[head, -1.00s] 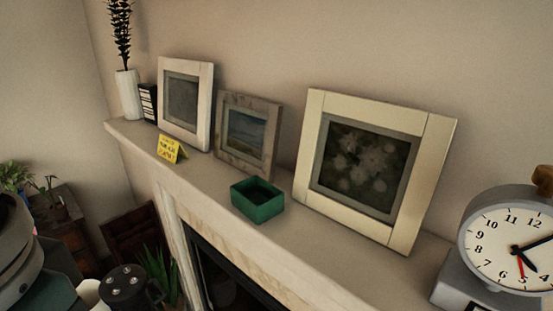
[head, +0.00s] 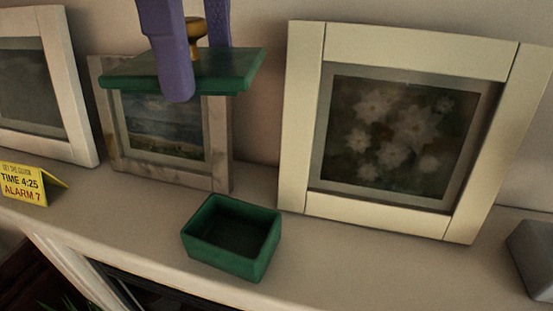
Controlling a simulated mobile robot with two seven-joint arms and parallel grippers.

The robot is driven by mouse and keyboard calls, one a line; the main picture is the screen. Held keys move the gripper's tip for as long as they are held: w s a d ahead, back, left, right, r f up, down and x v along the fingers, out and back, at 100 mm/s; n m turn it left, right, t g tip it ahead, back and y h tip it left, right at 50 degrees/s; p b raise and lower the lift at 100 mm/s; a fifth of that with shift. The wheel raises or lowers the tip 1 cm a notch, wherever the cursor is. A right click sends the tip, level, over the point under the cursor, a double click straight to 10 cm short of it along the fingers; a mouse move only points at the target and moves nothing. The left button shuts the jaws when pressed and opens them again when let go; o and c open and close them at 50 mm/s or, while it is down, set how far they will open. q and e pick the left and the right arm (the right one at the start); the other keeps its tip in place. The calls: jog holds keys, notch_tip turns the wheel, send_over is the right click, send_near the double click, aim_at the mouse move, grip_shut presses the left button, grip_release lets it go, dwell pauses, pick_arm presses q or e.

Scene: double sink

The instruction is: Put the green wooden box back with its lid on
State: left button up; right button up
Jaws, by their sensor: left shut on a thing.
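The green wooden box (head: 236,237) stands open and empty on the mantel shelf, in front of the picture frames. The green lid (head: 184,72) with a brass knob is held level in the air above the box, a little to its left and clearly apart from it. My left gripper (head: 197,48), with purple fingers, comes down from the top edge and is shut on the lid's knob. One finger hides part of the lid and knob. My right gripper is not in view.
A large cream frame (head: 304,120) leans behind the box on the right. A smaller weathered frame (head: 222,150) and a white frame (head: 80,110) lean to the left. A yellow note card (head: 22,188) stands at far left. A grey block (head: 532,258) is at far right. The shelf's front edge is close before the box.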

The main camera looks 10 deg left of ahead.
aim_at(220, 58)
pick_arm(q)
jog(key=r+m, duration=0.1)
jog(key=d+r+m, duration=0.1)
jog(key=shift+w+r, duration=0.2)
jog(key=shift+r, duration=0.2)
jog(key=shift+m, duration=0.5)
notch_tip(220, 58, down, 18)
jog(key=p, duration=0.3)
jog(key=shift+f+p, duration=0.2)
jog(key=shift+p, duration=0.1)
jog(key=shift+f, duration=0.5)
jog(key=shift+f, duration=0.1)
